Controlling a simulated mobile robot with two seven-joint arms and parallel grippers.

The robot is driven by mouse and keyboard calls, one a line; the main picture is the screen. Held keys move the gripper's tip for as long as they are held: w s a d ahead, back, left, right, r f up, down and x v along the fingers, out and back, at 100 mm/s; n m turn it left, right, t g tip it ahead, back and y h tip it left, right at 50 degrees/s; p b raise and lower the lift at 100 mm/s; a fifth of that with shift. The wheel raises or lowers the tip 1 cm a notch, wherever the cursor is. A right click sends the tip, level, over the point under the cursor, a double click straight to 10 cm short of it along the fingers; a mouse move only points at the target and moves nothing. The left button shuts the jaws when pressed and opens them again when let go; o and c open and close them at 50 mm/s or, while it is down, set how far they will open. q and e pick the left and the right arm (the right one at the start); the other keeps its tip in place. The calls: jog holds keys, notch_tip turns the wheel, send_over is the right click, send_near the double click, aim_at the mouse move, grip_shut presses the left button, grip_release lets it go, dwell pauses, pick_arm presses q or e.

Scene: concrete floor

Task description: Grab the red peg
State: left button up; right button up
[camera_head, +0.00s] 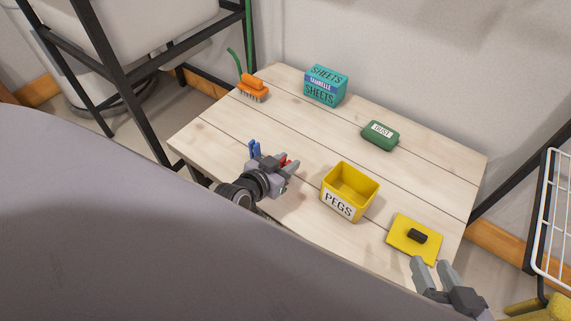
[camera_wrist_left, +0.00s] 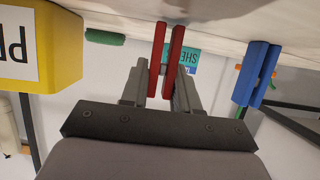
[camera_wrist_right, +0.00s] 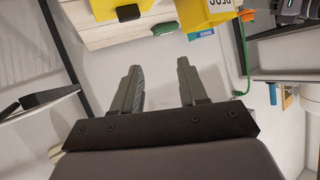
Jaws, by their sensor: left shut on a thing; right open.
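The red peg (camera_wrist_left: 173,62) stands between the fingers of my left gripper (camera_wrist_left: 166,82) in the left wrist view, and the gripper is shut on it. In the head view my left gripper (camera_head: 290,168) is low at the table, and only a bit of the red peg (camera_head: 284,161) shows, the rest hidden by the fingers. A blue peg (camera_head: 255,150) stands beside it and also shows in the left wrist view (camera_wrist_left: 257,75). My right gripper (camera_head: 433,272) is open and empty in front of the table's near right edge; it also shows in the right wrist view (camera_wrist_right: 160,85).
The yellow PEGS box (camera_head: 341,205) stands open right of my left gripper. Its yellow lid (camera_head: 402,241) with a black knob lies nearer the right edge. A green soap bar (camera_head: 380,135), teal sheets box (camera_head: 325,87) and orange brush (camera_head: 252,92) are farther back.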

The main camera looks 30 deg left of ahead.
pick_arm(q)
notch_tip(320, 180, up, 6)
jog(key=p, duration=0.3)
notch_tip(320, 180, up, 14)
jog(key=p, duration=0.5)
jog(key=shift+f, duration=0.15)
pick_arm(e)
jog(key=s+d+f+g+h, duration=0.1)
jog(key=s+d+h, duration=0.1)
jog(key=d, duration=0.4)
jog(key=shift+s+m+h, duration=0.3)
jog(key=shift+s, duration=0.05)
